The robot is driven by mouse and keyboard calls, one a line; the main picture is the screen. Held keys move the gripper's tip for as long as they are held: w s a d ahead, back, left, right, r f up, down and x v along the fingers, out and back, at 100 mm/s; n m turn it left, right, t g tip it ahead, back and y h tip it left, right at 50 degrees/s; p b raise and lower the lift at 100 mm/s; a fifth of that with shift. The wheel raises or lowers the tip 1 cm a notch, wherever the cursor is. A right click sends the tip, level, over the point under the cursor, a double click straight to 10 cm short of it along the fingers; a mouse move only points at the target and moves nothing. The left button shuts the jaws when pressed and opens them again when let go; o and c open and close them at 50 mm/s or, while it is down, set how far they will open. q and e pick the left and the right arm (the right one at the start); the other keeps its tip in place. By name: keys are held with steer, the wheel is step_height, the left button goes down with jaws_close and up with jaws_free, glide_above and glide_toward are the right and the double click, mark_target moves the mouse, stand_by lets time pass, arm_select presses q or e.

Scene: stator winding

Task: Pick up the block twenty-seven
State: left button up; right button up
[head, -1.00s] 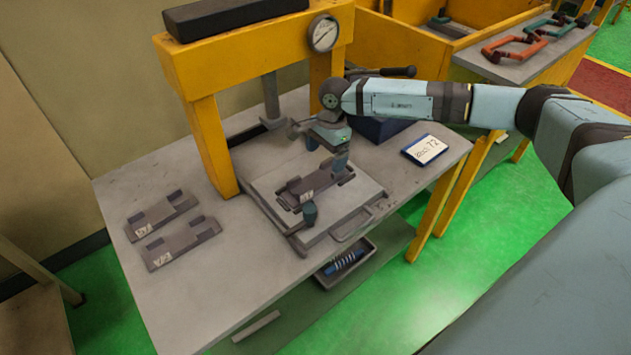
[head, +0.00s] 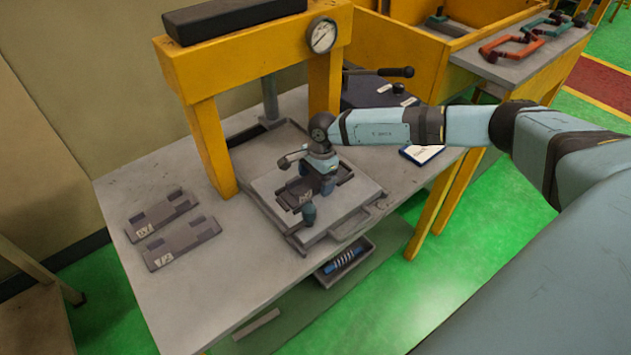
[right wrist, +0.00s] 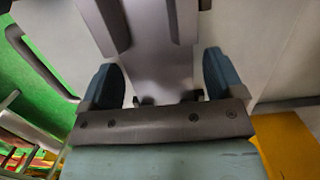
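A dark grey block (head: 298,195) with a small pale label lies on the square plate (head: 352,212) of the press; I cannot read its number surely. My right gripper (head: 325,188) is low over the block's right part and hides some of it. In the right wrist view the two blue fingers (right wrist: 163,80) are spread, one on each side of a grey block (right wrist: 160,70), with small gaps beside it. Two similar labelled blocks, a rear one (head: 160,215) and a front one (head: 185,242), lie at the table's left; their labels are too small to read surely. My left gripper is not in view.
The yellow press frame (head: 207,145) with a gauge (head: 322,35) stands behind the plate. A dark box with a lever (head: 378,72) and a white card (head: 422,153) are to the right. A small tray (head: 345,262) with a blue coil is below. The table's front left is clear.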

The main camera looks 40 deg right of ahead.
steer(key=c, duration=1.1)
steer(key=shift+c, duration=0.2)
steer(key=shift+r, duration=0.15)
